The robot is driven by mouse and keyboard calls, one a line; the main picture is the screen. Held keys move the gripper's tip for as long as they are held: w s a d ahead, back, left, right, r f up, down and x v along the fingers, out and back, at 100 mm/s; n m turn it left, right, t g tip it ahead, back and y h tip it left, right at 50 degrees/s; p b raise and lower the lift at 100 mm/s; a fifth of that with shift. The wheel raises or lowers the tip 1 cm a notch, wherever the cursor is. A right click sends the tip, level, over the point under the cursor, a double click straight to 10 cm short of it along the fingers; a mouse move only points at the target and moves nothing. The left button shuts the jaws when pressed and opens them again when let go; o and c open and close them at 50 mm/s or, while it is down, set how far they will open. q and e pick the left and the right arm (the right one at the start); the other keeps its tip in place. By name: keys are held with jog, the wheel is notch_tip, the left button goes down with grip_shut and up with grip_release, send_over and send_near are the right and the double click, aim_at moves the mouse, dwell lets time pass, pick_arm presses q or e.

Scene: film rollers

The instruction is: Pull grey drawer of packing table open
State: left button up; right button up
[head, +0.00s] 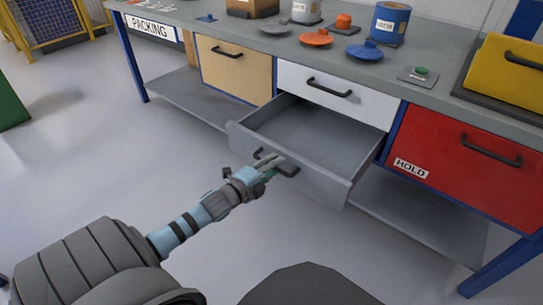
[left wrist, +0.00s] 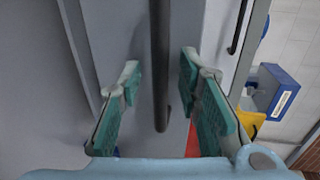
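The grey drawer (head: 322,183) of the packing table (head: 242,25) is pulled out well beyond the white drawer above it, and its inside looks empty. Its black bar handle (head: 289,171) is on the front panel. My left gripper (head: 268,163) is at the handle, partly covering it. In the left wrist view the handle (left wrist: 160,70) runs between the two teal-padded fingers, with a visible gap on each side. The left gripper is open around the handle. My right gripper is not in view.
A white drawer (head: 325,82), a tan drawer (head: 232,70) and a red drawer (head: 462,158) marked HOLD are closed. A lower shelf (head: 190,97) runs beneath. Tins and lids stand on the tabletop. The floor (head: 90,150) at left is clear.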

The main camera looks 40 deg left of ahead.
pick_arm(q)
jog(key=v, duration=0.7)
jog(key=shift+d, duration=0.15)
